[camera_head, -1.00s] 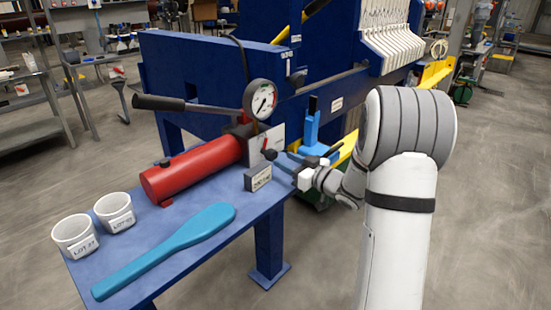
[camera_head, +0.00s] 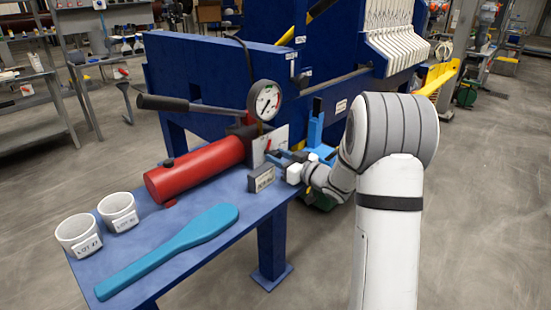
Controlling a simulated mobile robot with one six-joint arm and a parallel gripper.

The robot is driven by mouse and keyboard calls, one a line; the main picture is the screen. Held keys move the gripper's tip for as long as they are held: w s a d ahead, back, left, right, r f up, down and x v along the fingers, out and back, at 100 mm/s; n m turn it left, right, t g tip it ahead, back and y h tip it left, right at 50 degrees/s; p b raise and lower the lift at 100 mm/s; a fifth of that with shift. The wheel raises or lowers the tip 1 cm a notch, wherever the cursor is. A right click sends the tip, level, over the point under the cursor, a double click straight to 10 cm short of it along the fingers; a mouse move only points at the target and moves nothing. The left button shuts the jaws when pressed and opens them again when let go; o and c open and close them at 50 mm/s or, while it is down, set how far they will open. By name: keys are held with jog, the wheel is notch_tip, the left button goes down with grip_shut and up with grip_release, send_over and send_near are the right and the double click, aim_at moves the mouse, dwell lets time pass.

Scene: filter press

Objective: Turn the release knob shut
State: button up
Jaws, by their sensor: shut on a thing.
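The release knob is on the front of the pump's valve block, by a pale plate (camera_head: 259,151) below the round pressure gauge (camera_head: 265,100). A small red part (camera_head: 268,145) shows at the plate. My gripper (camera_head: 277,157) reaches in from the right and is shut on the knob. The jaws hide most of the knob, so its turn angle cannot be told. The red pump cylinder (camera_head: 195,169) lies on the blue bench to the left.
A small dark label block (camera_head: 261,179) stands just below my gripper. The black pump lever (camera_head: 172,104) sticks out left. The blue press frame stands behind.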

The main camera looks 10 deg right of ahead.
jog(key=shift+f+n+b, duration=0.35)
jog(key=shift+n+b, duration=0.25)
jog(key=shift+b, duration=0.4)
jog(key=shift+a+n+b, duration=0.1)
jog(key=shift+n+b, duration=0.4)
jog(key=shift+b, duration=0.1)
jog(key=shift+n+b, duration=0.8)
jog(key=shift+b, duration=0.05)
jog(key=shift+r+n, duration=0.25)
jog(key=shift+n, duration=0.15)
jog(key=o, duration=0.7)
jog(key=shift+s, duration=0.1)
jog(key=shift+c, duration=0.2)
